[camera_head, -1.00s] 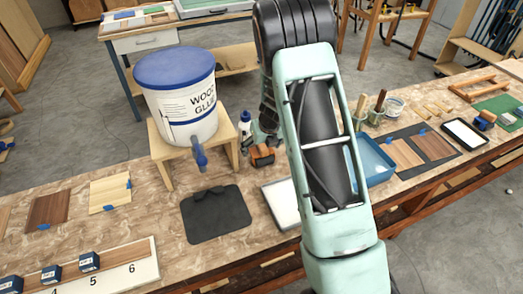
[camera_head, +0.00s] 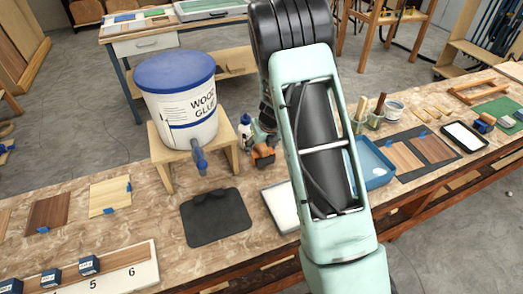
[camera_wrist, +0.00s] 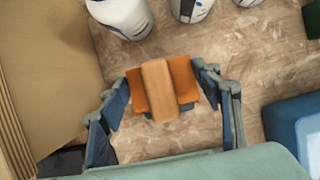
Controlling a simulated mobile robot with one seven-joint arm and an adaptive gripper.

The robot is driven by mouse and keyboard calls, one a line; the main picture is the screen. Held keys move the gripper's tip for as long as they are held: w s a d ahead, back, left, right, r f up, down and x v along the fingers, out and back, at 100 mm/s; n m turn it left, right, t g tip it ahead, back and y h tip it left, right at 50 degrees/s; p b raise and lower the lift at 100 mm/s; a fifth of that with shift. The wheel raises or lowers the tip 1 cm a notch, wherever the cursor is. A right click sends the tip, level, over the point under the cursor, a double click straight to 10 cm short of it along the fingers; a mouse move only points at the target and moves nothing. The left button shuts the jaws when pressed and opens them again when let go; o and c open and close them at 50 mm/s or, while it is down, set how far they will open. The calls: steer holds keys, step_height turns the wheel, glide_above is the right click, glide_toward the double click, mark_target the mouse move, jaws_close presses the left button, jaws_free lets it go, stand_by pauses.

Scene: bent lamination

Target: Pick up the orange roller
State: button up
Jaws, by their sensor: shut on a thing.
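The orange roller (camera_head: 263,158) is at the bench's back edge, right of the glue bucket's stand, partly hidden by my arm in the head view. In the wrist view the orange roller (camera_wrist: 185,80) lies between my fingers, with its light wooden handle across its middle. My gripper (camera_wrist: 162,83) is shut on it, one finger against each orange end. I cannot tell whether it is clear of the bench top.
A wood glue bucket (camera_head: 180,98) stands on a wooden stand (camera_head: 163,170) to the left. White bottles (camera_wrist: 122,14) stand behind the roller. A blue tray (camera_head: 378,181) is to the right. A black mat (camera_head: 216,222) lies in front on the bench.

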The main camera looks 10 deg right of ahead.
steer(key=s+a+r+p, duration=0.1)
steer(key=s+a+r, duration=0.1)
steer(key=s+r, duration=0.3)
steer(key=s+a+r+p, duration=0.1)
steer(key=s+a+r, duration=0.2)
steer(key=s+r, duration=0.3)
steer(key=shift+s+a+r, duration=0.25)
steer(key=shift+s+a, duration=0.05)
steer(key=shift+s, duration=0.65)
steer(key=o, duration=0.6)
steer(key=shift+c, duration=1.6)
steer(key=shift+n, duration=0.3)
